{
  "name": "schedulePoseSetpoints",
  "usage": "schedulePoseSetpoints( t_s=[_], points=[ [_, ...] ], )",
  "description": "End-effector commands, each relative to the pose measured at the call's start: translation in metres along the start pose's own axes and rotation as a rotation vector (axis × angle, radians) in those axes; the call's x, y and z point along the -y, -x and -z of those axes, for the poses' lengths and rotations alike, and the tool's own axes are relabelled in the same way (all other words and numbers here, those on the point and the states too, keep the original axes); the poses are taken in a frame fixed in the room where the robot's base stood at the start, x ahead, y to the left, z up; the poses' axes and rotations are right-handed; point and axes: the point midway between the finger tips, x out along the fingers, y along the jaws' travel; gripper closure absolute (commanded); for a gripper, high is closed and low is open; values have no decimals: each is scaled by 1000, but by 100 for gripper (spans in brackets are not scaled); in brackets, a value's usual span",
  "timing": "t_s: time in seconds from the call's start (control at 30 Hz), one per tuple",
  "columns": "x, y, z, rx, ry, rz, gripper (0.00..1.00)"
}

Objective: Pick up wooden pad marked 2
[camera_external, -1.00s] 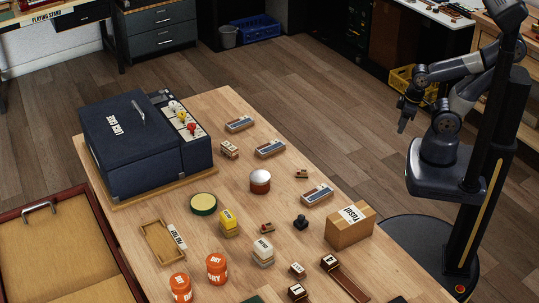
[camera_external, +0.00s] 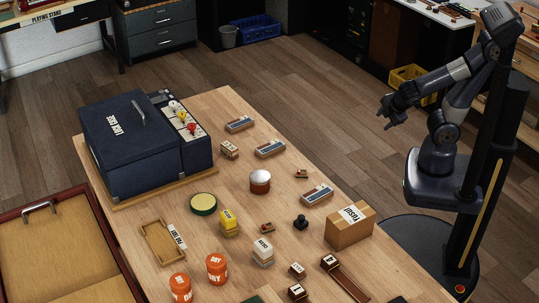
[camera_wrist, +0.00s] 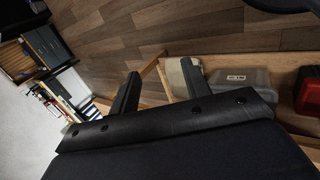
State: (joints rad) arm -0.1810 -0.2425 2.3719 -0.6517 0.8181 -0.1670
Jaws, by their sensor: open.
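Several small dark-sided blocks with white marked tops lie near the table's front right: one (camera_external: 330,262) at the end of a brown strip, one (camera_external: 297,269) to its left, and one (camera_external: 297,291) lower down. The marks are too small to read surely, so I cannot tell which is the wooden pad marked 2. My gripper (camera_external: 386,119) is open and empty, in the air over the floor, right of and well apart from the table. In the wrist view my two fingers (camera_wrist: 160,76) are spread with nothing between them. No marked pad shows there.
The wooden table (camera_external: 230,105) holds a dark case (camera_external: 150,150), a cardboard box (camera_external: 350,225), a black stamp (camera_external: 300,222), orange tins (camera_external: 217,268) and a round brown pot (camera_external: 260,181). The floor (camera_external: 300,90) between my arm and the table is clear.

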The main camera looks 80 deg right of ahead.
Motion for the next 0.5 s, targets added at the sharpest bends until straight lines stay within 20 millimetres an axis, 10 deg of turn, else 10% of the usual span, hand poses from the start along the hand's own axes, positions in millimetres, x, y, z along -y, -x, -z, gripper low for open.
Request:
schedulePoseSetpoints(
  t_s=[0.5],
  points=[
    [-18, -35, 147, -92, 1192, -621, 55]
  ],
)
